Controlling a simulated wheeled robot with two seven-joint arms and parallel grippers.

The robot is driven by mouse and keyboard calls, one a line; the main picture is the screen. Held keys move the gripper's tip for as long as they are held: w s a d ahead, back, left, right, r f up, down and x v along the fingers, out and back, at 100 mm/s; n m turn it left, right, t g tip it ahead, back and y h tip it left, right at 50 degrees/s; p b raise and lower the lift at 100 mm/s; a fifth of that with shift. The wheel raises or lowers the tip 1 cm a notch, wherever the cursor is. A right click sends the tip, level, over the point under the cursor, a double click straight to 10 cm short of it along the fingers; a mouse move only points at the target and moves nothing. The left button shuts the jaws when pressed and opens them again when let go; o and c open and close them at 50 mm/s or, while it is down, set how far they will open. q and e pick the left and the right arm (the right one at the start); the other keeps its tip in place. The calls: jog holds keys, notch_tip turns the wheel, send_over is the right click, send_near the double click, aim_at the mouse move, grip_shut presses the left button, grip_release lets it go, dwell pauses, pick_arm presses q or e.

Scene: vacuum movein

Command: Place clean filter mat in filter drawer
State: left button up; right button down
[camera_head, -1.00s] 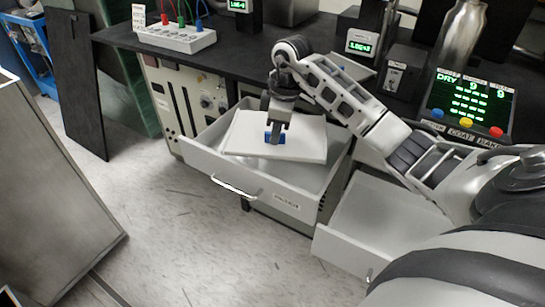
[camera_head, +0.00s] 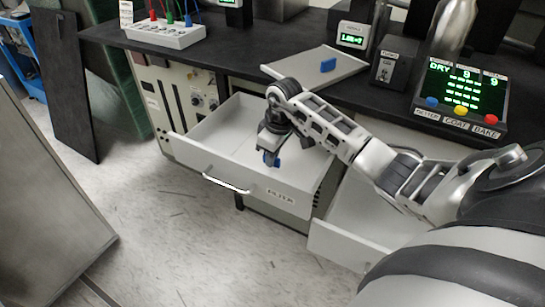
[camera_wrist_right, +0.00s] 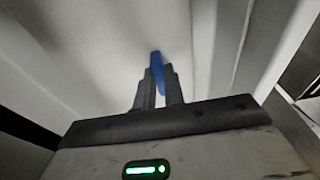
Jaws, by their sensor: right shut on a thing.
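The filter drawer (camera_head: 300,198) is pulled open under the bench, with a handle and a label on its front. My right gripper (camera_head: 271,158) is down inside it, pointing downward near its front right. The gripper is shut on the blue tab (camera_wrist_right: 158,72) of the clean filter mat (camera_wrist_right: 115,50). The white mat is low within the drawer walls. Its edges are hard to tell from the pale drawer floor, so I cannot tell whether it lies fully flat. My left gripper is not in view.
On the black bench, a grey plate (camera_head: 340,70) bears another blue tab (camera_head: 328,65). A control box (camera_head: 462,98) with coloured buttons stands to its right. Another pale drawer (camera_head: 345,248) is open at the lower right.

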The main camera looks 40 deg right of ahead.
jog(key=shift+f, duration=0.15)
jog(key=c, duration=1.5)
grip_release()
